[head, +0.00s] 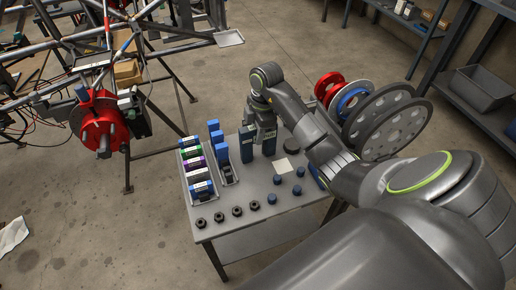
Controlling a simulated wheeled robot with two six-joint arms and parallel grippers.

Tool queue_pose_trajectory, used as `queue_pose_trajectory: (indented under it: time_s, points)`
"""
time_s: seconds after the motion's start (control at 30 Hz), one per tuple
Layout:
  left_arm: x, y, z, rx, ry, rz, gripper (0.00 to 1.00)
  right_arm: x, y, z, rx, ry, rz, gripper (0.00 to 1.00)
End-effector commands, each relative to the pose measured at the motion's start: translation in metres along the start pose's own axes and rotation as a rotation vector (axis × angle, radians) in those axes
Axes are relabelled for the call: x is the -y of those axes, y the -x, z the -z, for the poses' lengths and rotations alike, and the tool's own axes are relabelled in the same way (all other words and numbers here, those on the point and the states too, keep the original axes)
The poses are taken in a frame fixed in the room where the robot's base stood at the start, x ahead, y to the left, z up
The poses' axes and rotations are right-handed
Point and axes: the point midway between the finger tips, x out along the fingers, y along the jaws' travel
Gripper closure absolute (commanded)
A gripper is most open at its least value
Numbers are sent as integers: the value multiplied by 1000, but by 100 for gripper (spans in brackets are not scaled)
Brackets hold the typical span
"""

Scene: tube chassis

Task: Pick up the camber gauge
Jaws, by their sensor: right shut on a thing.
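My right arm comes in from the lower right and reaches over a small grey table. The right gripper (264,122) points down at the table's back edge. It is shut on a dark boxy device (270,143) with a pale label, which may be the camber gauge. The label is too small to read. A similar dark device (246,144) stands upright just left of it. The gripper's fingers hide part of the held device, and I cannot tell whether it touches the table. My left gripper is not in view.
The grey table (225,222) holds trays of coloured boxes (195,162), blue blocks (221,146), dark nuts along the front and small blue caps. Red and grey discs (385,120) stand behind my arm. A tube chassis (150,60) with a red hub (104,122) is at left.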

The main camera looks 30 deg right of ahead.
Motion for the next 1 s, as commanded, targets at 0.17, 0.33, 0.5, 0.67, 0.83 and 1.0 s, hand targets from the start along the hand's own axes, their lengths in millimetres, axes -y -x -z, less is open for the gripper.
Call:
queue_pose_trajectory:
  time_s: [0.17, 0.33, 0.5, 0.67, 0.83, 1.0]
  points:
    - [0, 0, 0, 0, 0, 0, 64, 0, 1, 0, 0, 1, -2, 100]
    - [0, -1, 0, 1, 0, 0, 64, -1, 5, 1, 0, 1, -4, 100]
    - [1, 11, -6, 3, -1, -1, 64, -1, 32, 4, -1, 2, -3, 100]
    - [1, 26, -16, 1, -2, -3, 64, 0, 56, 7, 0, 1, -1, 100]
    - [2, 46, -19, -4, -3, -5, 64, 0, 78, 10, 0, 1, -1, 100]
    - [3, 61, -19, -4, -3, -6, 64, 0, 94, 12, 0, 1, -1, 100]
